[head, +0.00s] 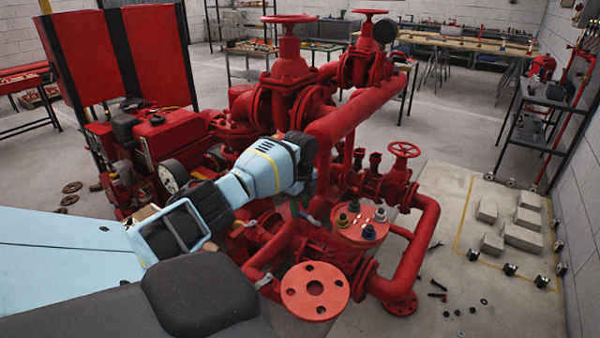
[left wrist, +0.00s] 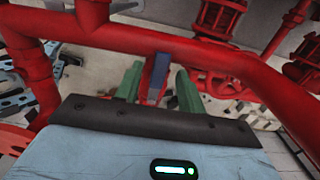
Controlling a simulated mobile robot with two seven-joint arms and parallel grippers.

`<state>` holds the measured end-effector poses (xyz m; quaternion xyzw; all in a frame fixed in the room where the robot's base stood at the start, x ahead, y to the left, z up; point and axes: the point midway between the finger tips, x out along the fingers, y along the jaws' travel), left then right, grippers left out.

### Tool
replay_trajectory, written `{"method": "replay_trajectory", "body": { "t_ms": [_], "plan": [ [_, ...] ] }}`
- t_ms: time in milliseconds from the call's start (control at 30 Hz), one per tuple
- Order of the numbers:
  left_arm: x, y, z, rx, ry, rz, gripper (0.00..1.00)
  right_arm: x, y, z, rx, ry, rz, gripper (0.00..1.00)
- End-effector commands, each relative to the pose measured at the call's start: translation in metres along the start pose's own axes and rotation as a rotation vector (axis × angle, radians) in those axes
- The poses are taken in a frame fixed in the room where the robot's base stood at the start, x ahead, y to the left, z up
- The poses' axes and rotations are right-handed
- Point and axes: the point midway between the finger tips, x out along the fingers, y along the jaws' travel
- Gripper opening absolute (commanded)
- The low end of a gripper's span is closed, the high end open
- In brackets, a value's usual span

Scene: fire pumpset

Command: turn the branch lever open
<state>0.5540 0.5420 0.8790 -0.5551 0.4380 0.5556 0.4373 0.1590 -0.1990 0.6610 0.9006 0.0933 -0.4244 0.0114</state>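The branch lever (left wrist: 158,74) shows in the left wrist view as a short blue bar in front of a red pipe. My left gripper (left wrist: 158,88) has two green fingers, one on each side of the lever. A gap shows between the lever and each finger, so the gripper is open around it and not clamped. In the head view my left gripper (head: 305,208) reaches down among the red pipes at the middle of the pumpset, and the wrist hides most of the fingers and the lever. My right gripper is not in view.
A thick red pipe (head: 355,112) slopes beside my left wrist. A red handwheel (head: 404,149) and a round flange (head: 315,291) stand close by. A red flanged cover with several fittings (head: 360,226) is just right of the gripper.

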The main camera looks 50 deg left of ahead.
Motion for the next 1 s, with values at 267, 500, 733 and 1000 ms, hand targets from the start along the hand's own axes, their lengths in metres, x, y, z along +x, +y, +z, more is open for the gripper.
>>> {"method": "replay_trajectory", "body": {
  "t_ms": [267, 500, 733, 1000],
  "plan": [
    [-0.040, -0.001, 0.000, 0.000, 0.001, -0.006, 0.39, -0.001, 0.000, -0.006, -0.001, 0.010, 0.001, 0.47],
    [-0.070, -0.001, 0.000, -0.001, 0.001, -0.004, 0.39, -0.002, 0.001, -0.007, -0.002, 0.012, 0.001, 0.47],
    [-0.077, 0.000, 0.000, 0.000, 0.000, -0.002, 0.39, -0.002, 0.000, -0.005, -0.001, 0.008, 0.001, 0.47],
    [-0.077, 0.000, 0.000, 0.000, 0.000, -0.002, 0.39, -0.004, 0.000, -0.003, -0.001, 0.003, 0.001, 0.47]
  ]
}}
